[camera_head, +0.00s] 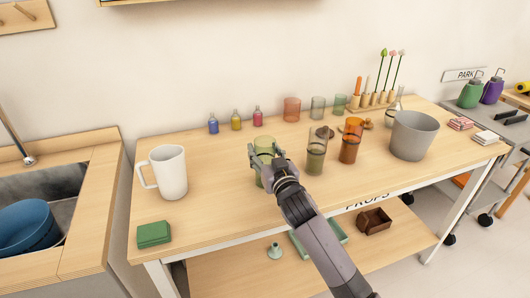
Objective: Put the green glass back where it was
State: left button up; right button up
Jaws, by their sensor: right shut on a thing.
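A pale green glass (264,146) stands upright at the middle of the wooden table (220,203), in my right gripper (266,160). The right gripper is shut on it, and its fingers hide part of the glass's side. I cannot tell whether the glass's base touches the table. Right of it stand a tall olive glass (316,151) and an amber glass (350,141). Behind are a small red glass (291,108), a grey glass (317,107) and a small green glass (340,104). My left gripper is out of view.
A white pitcher (171,173) stands left, with a green block (154,234) near the front edge. Blue, yellow and pink bottles (236,121) line the back. A grey bucket (412,137) stands right, near a flower stand (370,105). The table's front-left area is mostly clear.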

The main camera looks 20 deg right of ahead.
jog(key=o, duration=1.5)
jog(key=shift+r, duration=0.1)
jog(key=shift+s, duration=0.35)
jog(key=s, duration=1.1)
jog(key=shift+s+d, duration=0.15)
jog(key=shift+d, duration=0.05)
